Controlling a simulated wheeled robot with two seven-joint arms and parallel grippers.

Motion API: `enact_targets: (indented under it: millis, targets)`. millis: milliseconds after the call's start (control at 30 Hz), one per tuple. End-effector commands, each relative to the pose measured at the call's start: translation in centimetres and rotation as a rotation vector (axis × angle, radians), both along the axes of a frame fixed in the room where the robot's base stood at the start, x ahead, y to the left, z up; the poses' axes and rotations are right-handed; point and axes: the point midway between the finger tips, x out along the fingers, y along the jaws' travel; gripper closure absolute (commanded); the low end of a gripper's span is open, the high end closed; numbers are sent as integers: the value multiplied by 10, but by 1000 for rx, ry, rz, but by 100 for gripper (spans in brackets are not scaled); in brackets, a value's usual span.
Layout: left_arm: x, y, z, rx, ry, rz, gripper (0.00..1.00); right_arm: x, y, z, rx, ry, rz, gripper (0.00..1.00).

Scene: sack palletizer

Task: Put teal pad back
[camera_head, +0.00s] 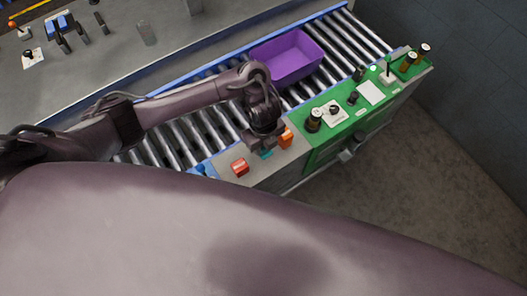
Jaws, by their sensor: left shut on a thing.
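My left arm reaches in from the left over the roller conveyor. My left gripper (264,147) points down at the grey panel (262,171) in front of the rollers. It is shut on the teal pad (266,154), of which only a small teal part shows below the fingers. The gripper hides the rest of the pad, and I cannot tell whether the pad touches the panel. My right gripper is not in view.
An orange block (286,138) stands close right of the gripper, and a red block (240,167) lies to its left. A purple bin (287,57) sits on the roller conveyor (191,137). A green panel (340,128) with bottles and knobs is at right.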

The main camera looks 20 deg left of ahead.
Motion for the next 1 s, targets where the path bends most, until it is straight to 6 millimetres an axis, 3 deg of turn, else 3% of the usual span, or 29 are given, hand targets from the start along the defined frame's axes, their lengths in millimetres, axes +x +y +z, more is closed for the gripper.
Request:
enact_targets:
  millis: [100, 200, 667, 700, 833, 1000]
  targets:
    - [-2, 0, -25, -1, 6, 2, 94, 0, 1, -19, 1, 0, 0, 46]
    - [-1, 0, -35, -1, 3, 2, 94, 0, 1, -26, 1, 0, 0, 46]
    - [-1, 0, -40, 0, 2, 1, 94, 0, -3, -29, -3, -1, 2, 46]
    - [-1, 0, -38, 0, 2, 1, 64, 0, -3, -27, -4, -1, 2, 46]
    - [-1, 0, -38, 0, 2, 1, 48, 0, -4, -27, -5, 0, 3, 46]
    - [-1, 0, -38, 0, 2, 1, 48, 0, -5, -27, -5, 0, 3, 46]
